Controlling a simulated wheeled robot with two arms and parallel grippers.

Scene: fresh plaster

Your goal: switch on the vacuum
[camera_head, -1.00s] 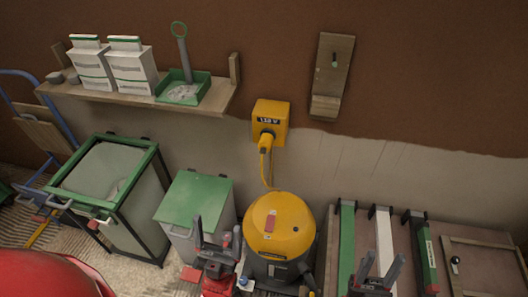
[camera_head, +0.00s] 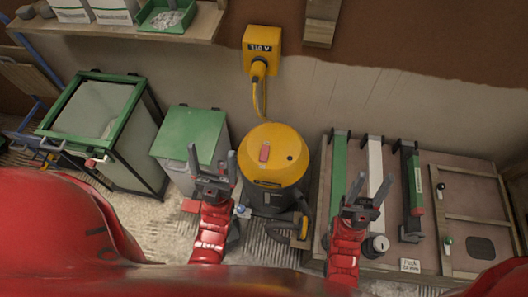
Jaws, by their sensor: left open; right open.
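The vacuum (camera_head: 283,160) has a yellow domed lid and a dark body, and it stands on the floor against the wall. A red switch (camera_head: 264,152) sits on top of its lid. Its yellow cable runs up to a yellow wall socket box (camera_head: 262,42), with the plug in it. My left gripper (camera_head: 212,162) is open and empty, to the left of the vacuum and apart from the switch. My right gripper (camera_head: 368,190) is open and empty, right of the vacuum, over the board with the bars. Whether the switch is on cannot be told.
A grey bin with a green lid (camera_head: 188,133) stands left of the vacuum, and a green-framed clear bin (camera_head: 75,88) further left. A board with green and white bars (camera_head: 374,155) lies at right. A wooden shelf (camera_head: 205,22) is above left.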

